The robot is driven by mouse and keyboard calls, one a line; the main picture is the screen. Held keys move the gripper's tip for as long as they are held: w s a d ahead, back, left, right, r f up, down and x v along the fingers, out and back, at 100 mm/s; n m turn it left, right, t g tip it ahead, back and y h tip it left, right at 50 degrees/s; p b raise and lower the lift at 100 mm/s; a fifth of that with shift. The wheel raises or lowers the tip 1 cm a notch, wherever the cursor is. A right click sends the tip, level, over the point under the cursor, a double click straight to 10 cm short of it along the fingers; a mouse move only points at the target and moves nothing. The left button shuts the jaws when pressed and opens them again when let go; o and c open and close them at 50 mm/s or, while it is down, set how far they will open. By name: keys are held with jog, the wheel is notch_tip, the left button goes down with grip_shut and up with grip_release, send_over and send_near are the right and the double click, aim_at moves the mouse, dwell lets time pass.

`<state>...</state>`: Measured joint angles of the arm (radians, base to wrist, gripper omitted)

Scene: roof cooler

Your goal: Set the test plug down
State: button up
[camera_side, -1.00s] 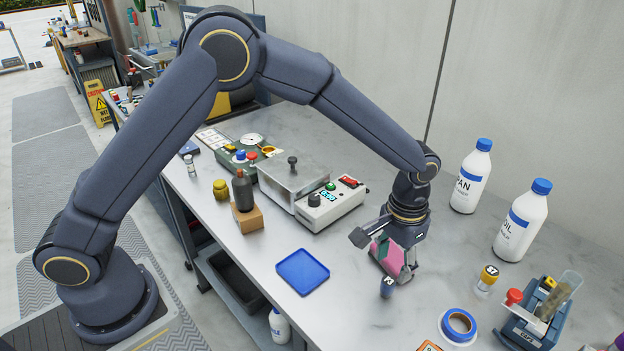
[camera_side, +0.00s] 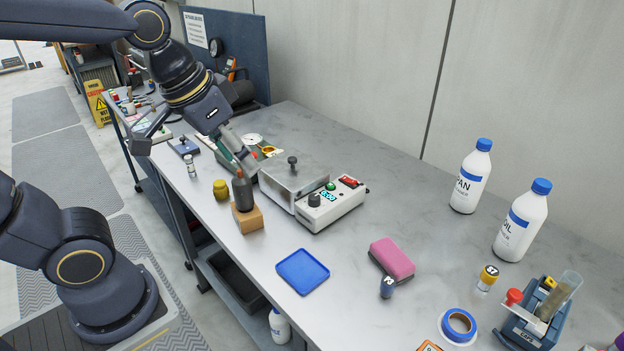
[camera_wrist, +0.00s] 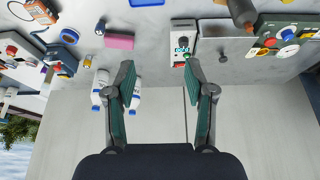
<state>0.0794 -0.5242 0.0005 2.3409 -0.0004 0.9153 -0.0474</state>
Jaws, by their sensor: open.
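No thing is clearly marked as the test plug. A dark grey, bottle-shaped piece (camera_side: 242,190) stands upright on a small wooden block (camera_side: 250,222) near the front edge of the bench; I cannot tell if it is the plug. It also shows at the top of the wrist view (camera_wrist: 240,10). A pink block with a dark underside (camera_side: 393,258) lies on the bench, also in the wrist view (camera_wrist: 120,42).
A blue tray (camera_side: 302,272) lies near the front edge. A metal box (camera_side: 292,178) and a white control unit (camera_side: 332,203) stand behind it. Two white bottles (camera_side: 471,176) (camera_side: 522,220), a blue tape roll (camera_side: 458,325) and a tool caddy (camera_side: 535,318) are at right. The centre-back is clear.

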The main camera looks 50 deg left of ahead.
jog(key=shift+t, duration=0.4)
jog(key=s, duration=0.1)
jog(key=s+a, duration=0.1)
jog(key=s, duration=0.1)
jog(key=shift+s+a+f, duration=0.3)
jog(key=shift+a+f, duration=0.05)
jog(key=shift+f, duration=0.05)
jog(key=shift+o, duration=0.6)
jog(key=shift+s+a+f, duration=0.1)
jog(key=shift+s+f, duration=0.05)
jog(key=shift+s, duration=0.2)
